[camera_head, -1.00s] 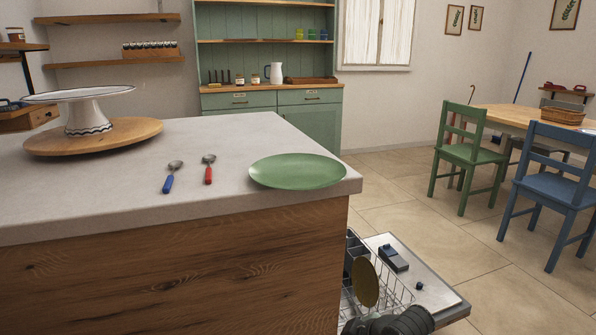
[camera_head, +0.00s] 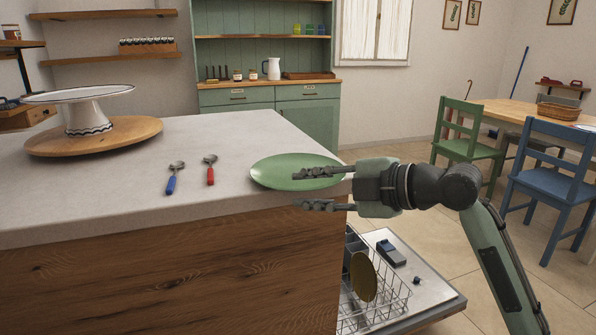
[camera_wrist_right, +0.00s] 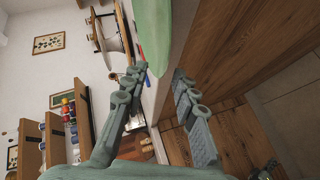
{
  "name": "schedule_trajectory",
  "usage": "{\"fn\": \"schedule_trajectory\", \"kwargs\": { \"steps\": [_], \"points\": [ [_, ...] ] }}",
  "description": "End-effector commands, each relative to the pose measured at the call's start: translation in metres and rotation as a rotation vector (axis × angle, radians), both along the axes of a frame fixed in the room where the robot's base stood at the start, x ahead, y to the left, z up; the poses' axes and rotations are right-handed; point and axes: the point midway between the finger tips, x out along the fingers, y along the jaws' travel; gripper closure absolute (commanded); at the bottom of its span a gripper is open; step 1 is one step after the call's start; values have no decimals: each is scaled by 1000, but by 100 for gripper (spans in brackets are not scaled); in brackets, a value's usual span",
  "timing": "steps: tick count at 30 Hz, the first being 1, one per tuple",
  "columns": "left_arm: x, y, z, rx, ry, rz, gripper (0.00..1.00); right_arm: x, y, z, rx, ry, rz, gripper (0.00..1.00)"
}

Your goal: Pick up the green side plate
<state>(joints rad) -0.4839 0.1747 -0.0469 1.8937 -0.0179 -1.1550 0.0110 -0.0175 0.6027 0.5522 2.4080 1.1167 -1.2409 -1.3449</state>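The green side plate (camera_head: 285,172) lies flat on the countertop near its right corner. It also shows at the top of the right wrist view (camera_wrist_right: 153,30). My right gripper (camera_head: 300,189) is open and empty, reaching in from the right at the plate's near right edge. Its upper finger overlaps the plate in the head view; its lower finger is in front of the counter edge. In the right wrist view the plate's rim is ahead, in line with the gap between the fingers (camera_wrist_right: 158,78). Contact cannot be told. My left gripper is not in view.
A blue-handled spoon (camera_head: 172,180) and a red-handled spoon (camera_head: 210,172) lie left of the plate. A cake stand (camera_head: 85,110) stands on a wooden board (camera_head: 60,145) at the left. The counter's wooden side (camera_head: 160,280) drops below. An open dishwasher rack (camera_head: 385,295) is at the lower right.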

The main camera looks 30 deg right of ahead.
Motion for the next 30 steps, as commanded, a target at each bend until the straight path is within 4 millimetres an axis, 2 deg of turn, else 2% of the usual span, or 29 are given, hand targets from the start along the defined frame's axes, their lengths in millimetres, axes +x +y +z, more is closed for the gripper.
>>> {"fn": "schedule_trajectory", "kwargs": {
  "steps": [4,11,18,30],
  "points": [
    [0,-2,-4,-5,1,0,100,13,5,-3,0,0,1,72],
    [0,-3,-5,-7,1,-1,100,15,6,-5,-2,1,0,72],
    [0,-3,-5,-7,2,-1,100,15,6,-5,-1,1,-1,99],
    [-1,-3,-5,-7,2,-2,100,14,6,-4,-2,-2,-1,100]
  ]
}}
